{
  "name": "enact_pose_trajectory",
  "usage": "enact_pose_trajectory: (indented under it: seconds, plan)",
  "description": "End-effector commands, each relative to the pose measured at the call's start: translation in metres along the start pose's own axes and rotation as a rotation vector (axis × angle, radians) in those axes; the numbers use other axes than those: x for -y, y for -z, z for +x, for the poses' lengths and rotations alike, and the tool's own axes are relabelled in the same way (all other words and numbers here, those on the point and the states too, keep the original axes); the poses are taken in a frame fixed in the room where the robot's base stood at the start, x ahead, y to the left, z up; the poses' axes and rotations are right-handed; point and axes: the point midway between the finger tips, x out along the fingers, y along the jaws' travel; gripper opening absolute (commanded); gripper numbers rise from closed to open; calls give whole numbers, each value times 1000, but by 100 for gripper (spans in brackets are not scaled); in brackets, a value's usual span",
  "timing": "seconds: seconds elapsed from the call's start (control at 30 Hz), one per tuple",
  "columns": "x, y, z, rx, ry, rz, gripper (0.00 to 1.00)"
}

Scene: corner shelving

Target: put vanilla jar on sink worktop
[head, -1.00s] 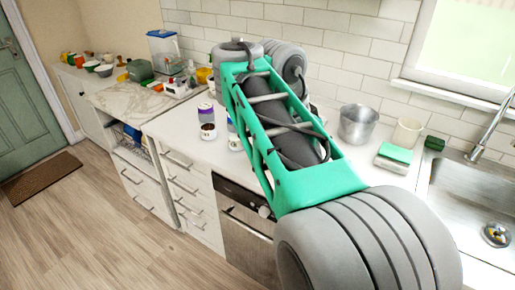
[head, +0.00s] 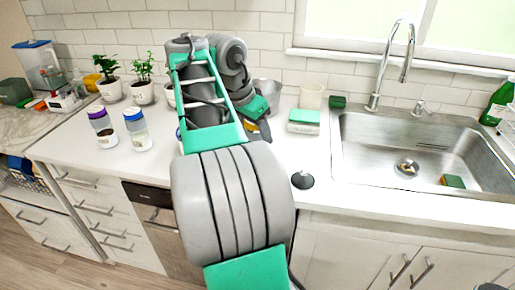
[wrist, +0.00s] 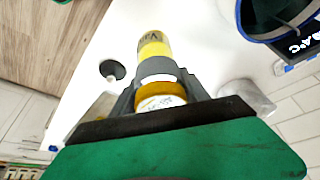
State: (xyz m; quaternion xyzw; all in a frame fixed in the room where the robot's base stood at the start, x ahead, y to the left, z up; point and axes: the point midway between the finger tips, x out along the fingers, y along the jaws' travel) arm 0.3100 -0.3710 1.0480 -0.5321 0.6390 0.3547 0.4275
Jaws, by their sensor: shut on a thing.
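The vanilla jar (wrist: 153,50) is yellow, with a grey band and a partly readable label in the wrist view. My gripper (wrist: 160,82) is shut on it, with a finger on either side. In the head view my gripper (head: 260,128) is mostly hidden behind my arm, and only a bit of yellow shows there. The sink worktop (head: 325,195) is the white counter around the steel sink (head: 385,150). The jar is over the white surface; I cannot tell whether it touches.
Two jars (head: 103,128) (head: 137,129) and potted plants (head: 142,90) stand to the left.

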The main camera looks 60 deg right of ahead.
Motion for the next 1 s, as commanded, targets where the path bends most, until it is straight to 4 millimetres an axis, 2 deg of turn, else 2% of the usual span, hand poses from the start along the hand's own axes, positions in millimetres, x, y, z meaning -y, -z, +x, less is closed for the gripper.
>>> enact_pose_trajectory:
  seconds: [0.1, 0.17, 0.53, 0.57, 0.8, 1.0]
  plan:
    - [0, -7, 26, 0, -1, -1, 0]
    - [0, -10, 34, -1, 0, -1, 0]
    - [1, -12, 37, 0, 0, -1, 0]
    - [0, -12, 38, 0, -1, -1, 54]
    - [0, -12, 37, 1, -1, -1, 74]
    - [0, -12, 36, 0, -1, -1, 75]
